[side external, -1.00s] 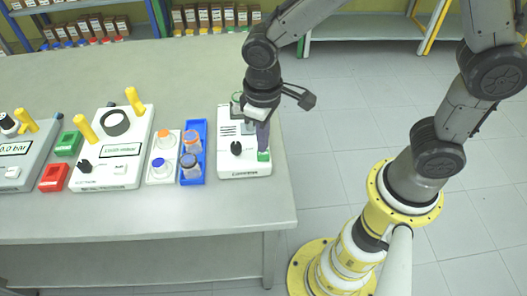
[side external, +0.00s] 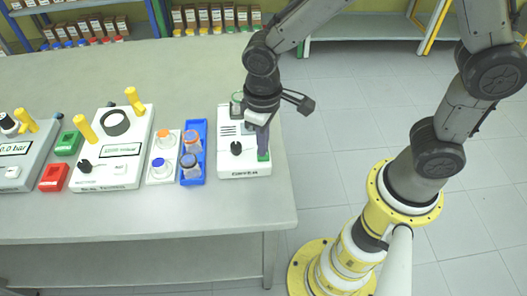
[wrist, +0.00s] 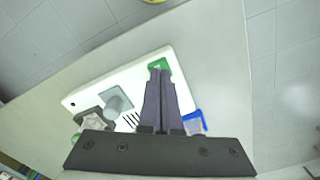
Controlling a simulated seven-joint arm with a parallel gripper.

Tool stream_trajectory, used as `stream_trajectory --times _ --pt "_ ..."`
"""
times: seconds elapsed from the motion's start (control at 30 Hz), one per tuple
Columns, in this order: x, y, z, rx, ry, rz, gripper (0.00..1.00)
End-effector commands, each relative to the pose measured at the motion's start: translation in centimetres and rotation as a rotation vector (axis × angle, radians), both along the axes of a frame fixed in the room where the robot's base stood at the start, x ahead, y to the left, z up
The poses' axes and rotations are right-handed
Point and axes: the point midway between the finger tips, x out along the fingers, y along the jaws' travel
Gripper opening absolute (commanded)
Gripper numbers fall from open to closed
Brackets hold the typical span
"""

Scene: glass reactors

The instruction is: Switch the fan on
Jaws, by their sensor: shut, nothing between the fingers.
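A white device (side external: 228,167) with vent slots, a black knob and a green switch (side external: 264,156) stands near the right end of the bench. In the side external view, my gripper (side external: 262,152) points down over its lower right corner. The fingers are shut with nothing between them, and the tips are at the green switch. In the wrist view the closed fingertips (wrist: 158,69) overlap part of the green switch (wrist: 161,64). Whether they press on it or only hover cannot be told.
Left of the device are a blue rack (side external: 193,180) and a white rack (side external: 153,181), both with capped bottles. A white unit (side external: 136,178) with yellow handles, red and green boxes and a grey unit (side external: 39,141) stand farther left. The front bench is bare.

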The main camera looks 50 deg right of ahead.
Motion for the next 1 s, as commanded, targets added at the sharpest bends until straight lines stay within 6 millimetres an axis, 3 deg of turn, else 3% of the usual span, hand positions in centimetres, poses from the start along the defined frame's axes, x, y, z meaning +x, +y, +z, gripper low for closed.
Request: stream_trajectory --times 0.37,1.0 --pt "0.0 0.0 -0.6 0.000 -0.001 0.000 0.00" --pt "0.1 0.0 4.4 0.002 -0.003 0.000 0.00"
